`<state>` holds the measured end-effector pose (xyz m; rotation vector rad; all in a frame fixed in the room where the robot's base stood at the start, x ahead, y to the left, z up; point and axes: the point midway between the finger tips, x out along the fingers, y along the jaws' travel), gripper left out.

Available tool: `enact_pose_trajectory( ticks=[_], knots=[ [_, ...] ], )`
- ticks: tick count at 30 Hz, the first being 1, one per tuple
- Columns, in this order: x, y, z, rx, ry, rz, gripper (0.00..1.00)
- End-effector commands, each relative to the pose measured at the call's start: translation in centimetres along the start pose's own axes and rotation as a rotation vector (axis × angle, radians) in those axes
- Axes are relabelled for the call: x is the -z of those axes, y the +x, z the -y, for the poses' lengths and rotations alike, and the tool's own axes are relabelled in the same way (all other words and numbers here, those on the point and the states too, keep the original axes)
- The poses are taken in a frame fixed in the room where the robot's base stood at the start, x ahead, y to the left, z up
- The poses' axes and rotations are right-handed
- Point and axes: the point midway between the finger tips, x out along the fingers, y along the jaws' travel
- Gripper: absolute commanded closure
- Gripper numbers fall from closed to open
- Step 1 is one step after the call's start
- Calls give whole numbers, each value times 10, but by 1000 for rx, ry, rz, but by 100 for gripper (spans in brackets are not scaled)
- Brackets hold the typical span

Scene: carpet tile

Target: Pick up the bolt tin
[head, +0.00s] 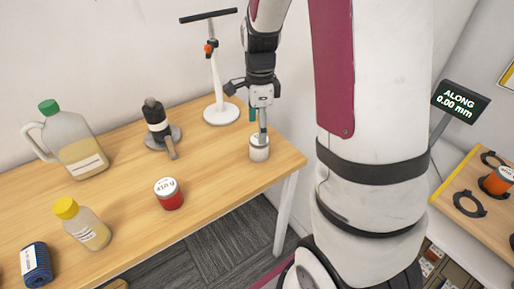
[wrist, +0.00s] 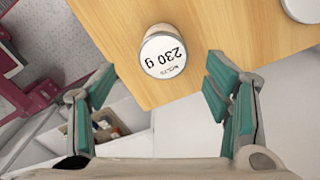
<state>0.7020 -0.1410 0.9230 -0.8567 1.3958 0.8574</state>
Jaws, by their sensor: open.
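A small pale tin (head: 259,150) with a white lid stands upright near the right end of the wooden table. In the wrist view its lid (wrist: 164,54) reads "230 g". No label naming bolts is readable, so I cannot tell if it is the bolt tin. My gripper (head: 259,123) is just above this tin in the head view. In the wrist view my gripper (wrist: 160,80) has its teal-padded fingers wide apart, with nothing between them, and the tin shows beyond the fingertips. A red tin (head: 170,199) with a white lid stands further left on the table.
The table (head: 225,167) also holds a white stand (head: 221,112), a dark tool on a round base (head: 157,125), a jug (head: 75,150), a yellow-capped bottle (head: 85,228) and a blue roll (head: 36,264). An orange tin (head: 497,181) is on the right-hand bench.

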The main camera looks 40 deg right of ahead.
Motion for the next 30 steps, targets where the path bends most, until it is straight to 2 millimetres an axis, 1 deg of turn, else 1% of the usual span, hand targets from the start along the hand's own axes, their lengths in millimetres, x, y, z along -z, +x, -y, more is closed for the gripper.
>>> enact_pose_trajectory(
  ticks=[1,3,8,11,15,18,21,27,28,29,30],
  knots=[
    [0,8,0,-3,0,-1,29],
    [0,14,0,-2,-1,0,29],
    [0,23,0,-1,-2,0,29],
    [0,35,1,-2,-1,0,29],
    [-1,56,2,-4,-1,0,29],
    [-1,66,2,-3,-1,-1,29],
    [-1,71,3,1,-2,0,29],
    [-1,71,3,1,-3,0,29],
    [-1,71,3,1,-3,0,31],
    [-1,71,3,1,-3,0,38],
    [-1,71,3,1,-3,0,47]
  ],
)
